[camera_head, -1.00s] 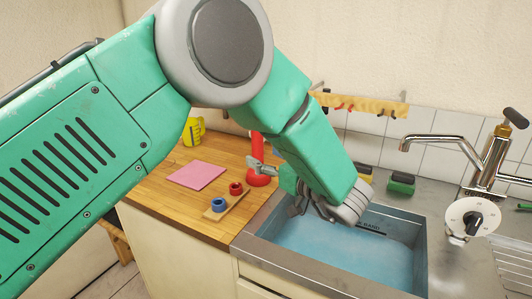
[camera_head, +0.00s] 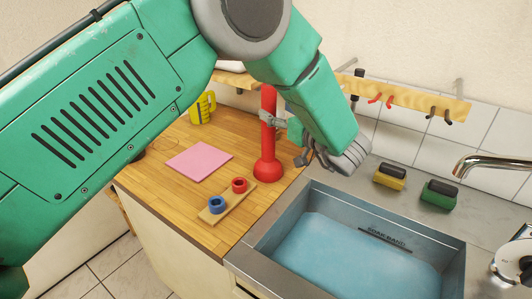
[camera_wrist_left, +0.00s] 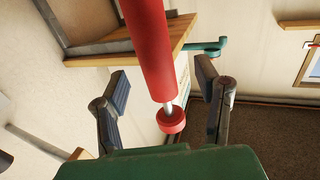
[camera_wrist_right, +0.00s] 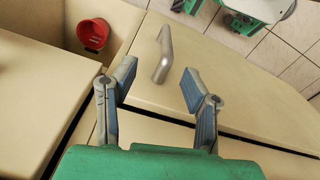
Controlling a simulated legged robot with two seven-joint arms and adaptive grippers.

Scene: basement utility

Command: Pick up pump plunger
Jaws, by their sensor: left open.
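The red pump plunger (camera_head: 267,169) stands upright on the wooden counter, its wide base down, left of the sink. My left gripper (camera_head: 286,141) is beside its shaft, above the base. In the left wrist view the red shaft (camera_wrist_left: 150,45) runs between the spread fingers of the left gripper (camera_wrist_left: 162,78), with a thin rod and a red knob (camera_wrist_left: 171,120) at its end. The fingers look apart from it. My right gripper (camera_wrist_right: 157,78) is open and empty in front of pale cabinet fronts; it is not seen in the head view.
The sink (camera_head: 262,262) is at right, with sponges (camera_head: 389,176) behind. A hook rail (camera_head: 400,97) is on the wall.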

